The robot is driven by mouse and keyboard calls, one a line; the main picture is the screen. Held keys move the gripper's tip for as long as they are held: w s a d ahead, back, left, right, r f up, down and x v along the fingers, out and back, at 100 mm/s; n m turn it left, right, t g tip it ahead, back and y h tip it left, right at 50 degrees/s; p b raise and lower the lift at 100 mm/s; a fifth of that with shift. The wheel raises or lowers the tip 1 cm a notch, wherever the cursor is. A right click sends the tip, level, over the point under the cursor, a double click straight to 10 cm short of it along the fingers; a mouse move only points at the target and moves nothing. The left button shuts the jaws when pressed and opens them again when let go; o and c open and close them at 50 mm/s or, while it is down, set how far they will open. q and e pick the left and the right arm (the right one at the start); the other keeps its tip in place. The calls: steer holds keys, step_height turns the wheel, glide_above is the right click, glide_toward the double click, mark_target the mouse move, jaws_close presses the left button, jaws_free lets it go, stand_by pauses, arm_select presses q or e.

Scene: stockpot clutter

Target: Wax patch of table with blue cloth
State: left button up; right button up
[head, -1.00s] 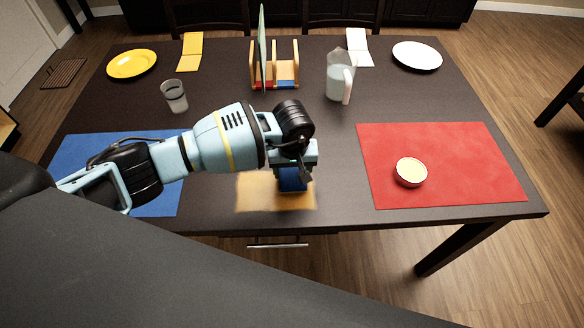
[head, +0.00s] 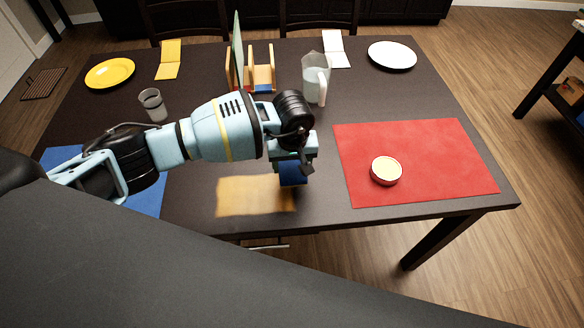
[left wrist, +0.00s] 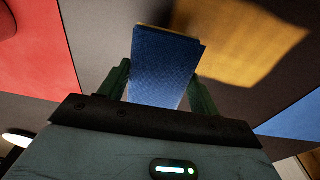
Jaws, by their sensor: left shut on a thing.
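My left gripper (head: 296,157) is shut on the blue cloth (head: 293,174), a folded blue block. In the left wrist view the cloth (left wrist: 166,62) sits between the two fingers of the gripper (left wrist: 160,82). The tan patch (head: 252,196) lies on the dark table near its front edge. The cloth is at the patch's upper right corner; I cannot tell whether it touches the table. The patch (left wrist: 240,42) shows beside the cloth in the left wrist view. A round red tin (head: 386,172) with cream contents stands on the red mat. My right gripper is not in view.
The red mat (head: 440,160) lies right, the blue mat (head: 150,195) left, partly behind my arm. A glass (head: 153,105), a pitcher (head: 316,80), a wooden rack (head: 262,75), a yellow plate (head: 110,73) and a white plate (head: 392,55) stand farther back.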

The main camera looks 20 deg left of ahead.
arm_select(q)
step_height(320, 180, up, 3)
steer(key=shift+w+d+f+p, duration=0.1)
steer(key=shift+d+p, duration=0.05)
steer(key=shift+p, duration=0.35)
steer(key=shift+r+p, duration=0.35)
steer(key=shift+r, duration=0.45)
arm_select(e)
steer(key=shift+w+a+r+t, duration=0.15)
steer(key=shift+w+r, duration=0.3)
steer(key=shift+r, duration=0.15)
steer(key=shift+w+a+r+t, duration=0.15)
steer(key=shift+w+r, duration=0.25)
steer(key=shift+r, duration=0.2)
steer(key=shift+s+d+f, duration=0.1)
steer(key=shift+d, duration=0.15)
